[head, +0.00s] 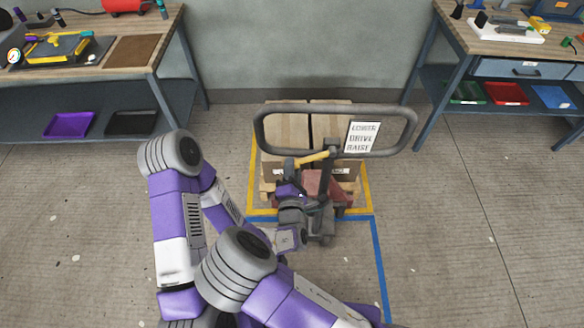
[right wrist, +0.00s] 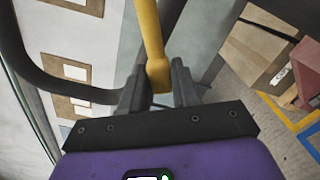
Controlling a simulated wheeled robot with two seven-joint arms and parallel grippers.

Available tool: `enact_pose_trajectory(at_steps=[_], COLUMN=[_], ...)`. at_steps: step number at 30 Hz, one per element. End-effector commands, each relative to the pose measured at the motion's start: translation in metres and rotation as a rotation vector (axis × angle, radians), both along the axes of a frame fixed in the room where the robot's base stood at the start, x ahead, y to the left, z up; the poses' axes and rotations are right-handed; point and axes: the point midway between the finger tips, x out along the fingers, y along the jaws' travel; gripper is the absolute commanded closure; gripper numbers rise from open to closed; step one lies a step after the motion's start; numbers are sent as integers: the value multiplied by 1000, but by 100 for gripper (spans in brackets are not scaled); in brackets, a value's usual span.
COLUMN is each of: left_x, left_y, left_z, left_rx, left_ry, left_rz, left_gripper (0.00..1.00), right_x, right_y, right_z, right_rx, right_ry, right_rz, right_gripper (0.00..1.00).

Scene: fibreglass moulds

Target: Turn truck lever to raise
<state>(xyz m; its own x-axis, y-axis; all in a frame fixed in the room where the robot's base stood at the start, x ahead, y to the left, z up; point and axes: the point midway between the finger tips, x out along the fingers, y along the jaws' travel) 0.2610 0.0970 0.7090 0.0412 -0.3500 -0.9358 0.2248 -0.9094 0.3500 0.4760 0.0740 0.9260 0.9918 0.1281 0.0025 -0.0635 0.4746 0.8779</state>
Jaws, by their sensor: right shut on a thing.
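The truck's yellow lever (head: 312,158) sits below the lower bar of the grey loop handle (head: 268,146). It lies nearly level, tilted slightly up to the right. My right gripper (head: 290,164) is at its left end. In the right wrist view, my right gripper (right wrist: 158,88) has a finger on each side of the end of the yellow lever (right wrist: 149,40) and is shut on it. A white sign (head: 361,137) on the handle reads LOWER, DRIVE, RAISE from top to bottom. My left gripper does not show.
Cardboard boxes (head: 287,132) stand behind the handle on a pallet, inside a yellow floor outline (head: 365,188). A blue floor line (head: 379,262) runs toward me. Workbenches stand at left (head: 134,50) and right (head: 490,42). The floor at right is clear.

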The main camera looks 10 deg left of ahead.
Motion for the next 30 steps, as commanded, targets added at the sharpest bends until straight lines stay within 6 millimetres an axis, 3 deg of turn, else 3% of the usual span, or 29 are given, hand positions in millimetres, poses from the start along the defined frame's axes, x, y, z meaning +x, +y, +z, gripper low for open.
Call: enact_pose_trajectory(at_steps=[8,9,13,23,30], left_x=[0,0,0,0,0], left_y=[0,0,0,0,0], left_z=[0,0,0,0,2], left_rx=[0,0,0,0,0], left_ry=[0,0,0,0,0], left_rz=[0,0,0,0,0], left_gripper=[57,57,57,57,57], right_x=[0,-1,0,-3,-38], right_y=[-1,-1,-1,-1,-4], right_z=[-2,-2,-2,-1,-1], right_rx=[-10,-10,-9,-5,-8], right_ry=[4,5,4,2,4], right_rz=[-1,0,-1,-1,3], right_gripper=[100,69,49,49,49])
